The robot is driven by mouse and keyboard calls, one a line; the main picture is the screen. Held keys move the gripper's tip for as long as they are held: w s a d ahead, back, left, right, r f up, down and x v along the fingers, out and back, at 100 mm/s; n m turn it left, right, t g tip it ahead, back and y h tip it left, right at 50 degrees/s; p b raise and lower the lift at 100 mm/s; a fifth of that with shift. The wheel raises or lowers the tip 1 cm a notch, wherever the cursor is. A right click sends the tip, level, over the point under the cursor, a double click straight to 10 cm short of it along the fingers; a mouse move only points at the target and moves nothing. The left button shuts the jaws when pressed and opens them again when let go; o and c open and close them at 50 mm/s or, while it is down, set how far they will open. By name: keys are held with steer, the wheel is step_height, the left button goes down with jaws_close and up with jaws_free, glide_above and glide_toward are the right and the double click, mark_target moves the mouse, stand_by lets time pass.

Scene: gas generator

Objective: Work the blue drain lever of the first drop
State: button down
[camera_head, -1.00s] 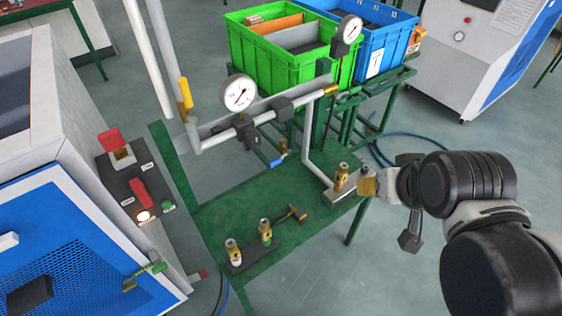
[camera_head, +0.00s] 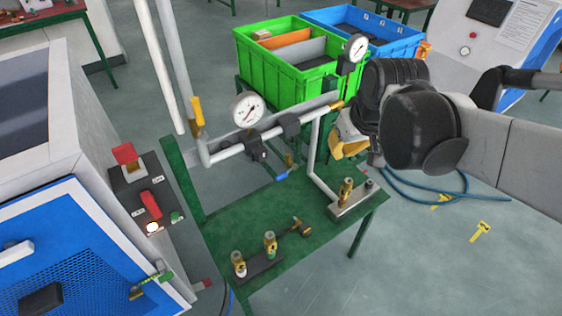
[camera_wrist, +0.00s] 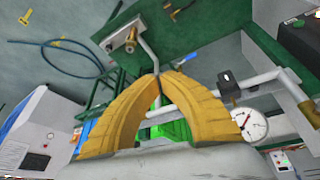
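The blue drain lever (camera_head: 281,176) hangs on a short drop below the grey pipe (camera_head: 224,150), near the middle of the green bench. A brass part (camera_head: 289,159) shows just above it. My gripper (camera_head: 347,143), with yellow fingers, is in the air to the right of the lever and apart from it. In the wrist view its curved fingertips (camera_wrist: 160,74) come together with nothing visible held between them.
A round gauge (camera_head: 246,109) and dark valve bodies sit on the pipe. A bent pipe (camera_head: 316,150) drops to a block with a brass fitting (camera_head: 346,190). Brass fittings (camera_head: 270,243) and a hammer (camera_head: 301,228) lie on the bench. A green bin (camera_head: 275,85) stands behind.

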steer(key=w+a+f+n+g+p, duration=0.2)
steer(key=w+a+f, duration=0.2)
steer(key=w+a, duration=0.4)
steer(key=n+g, duration=0.1)
steer(key=n, duration=0.1)
glide_toward(283, 174)
steer(key=f+b, duration=0.1)
steer(key=f, duration=0.1)
steer(key=w+f+b, duration=0.1)
steer(key=f+b, duration=0.1)
steer(key=f, duration=0.1)
steer(key=w+f+b, duration=0.1)
steer(key=f+b, duration=0.1)
steer(key=f, duration=0.1)
steer(key=shift+a, duration=0.3)
steer(key=shift+f, duration=0.15)
steer(key=shift+s, duration=0.15)
